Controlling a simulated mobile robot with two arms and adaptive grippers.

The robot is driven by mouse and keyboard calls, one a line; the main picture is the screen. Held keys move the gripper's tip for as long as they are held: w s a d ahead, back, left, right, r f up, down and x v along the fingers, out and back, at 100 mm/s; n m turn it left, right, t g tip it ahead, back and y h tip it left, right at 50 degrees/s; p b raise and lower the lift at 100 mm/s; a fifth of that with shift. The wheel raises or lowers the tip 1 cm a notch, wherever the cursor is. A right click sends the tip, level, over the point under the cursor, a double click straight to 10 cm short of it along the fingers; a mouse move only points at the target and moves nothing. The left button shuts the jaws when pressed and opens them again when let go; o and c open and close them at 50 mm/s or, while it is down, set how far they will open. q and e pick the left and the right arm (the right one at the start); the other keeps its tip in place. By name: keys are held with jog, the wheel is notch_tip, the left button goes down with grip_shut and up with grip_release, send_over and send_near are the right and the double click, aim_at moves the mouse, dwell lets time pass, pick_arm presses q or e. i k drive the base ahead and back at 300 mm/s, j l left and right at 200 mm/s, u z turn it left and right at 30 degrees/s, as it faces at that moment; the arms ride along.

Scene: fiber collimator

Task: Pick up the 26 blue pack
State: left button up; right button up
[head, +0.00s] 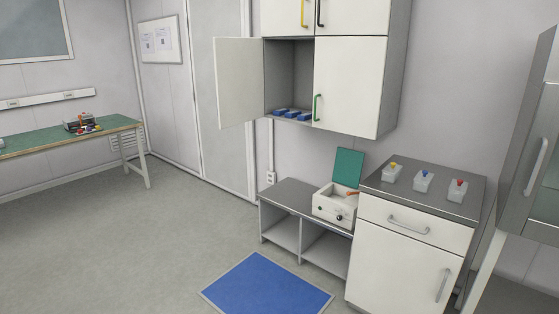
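Small blue packs (292,114) lie side by side on the lower shelf of the open wall cabinet (289,60). They are too small for me to read any number, so I cannot tell which one is the 26 blue pack. The cabinet's left door (240,82) stands open to the left. Neither of my grippers shows in the head view.
A blue mat (266,285) lies on the floor. A green-topped table (70,140) stands far left. The middle floor is clear.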

aim_at(291, 114)
jog(key=i, duration=2.95)
jog(key=i+j+z, duration=0.15)
jog(key=i, duration=0.55)
jog(key=i+j+z, duration=0.2)
jog(key=i, duration=0.45)
jog(key=l, duration=0.1)
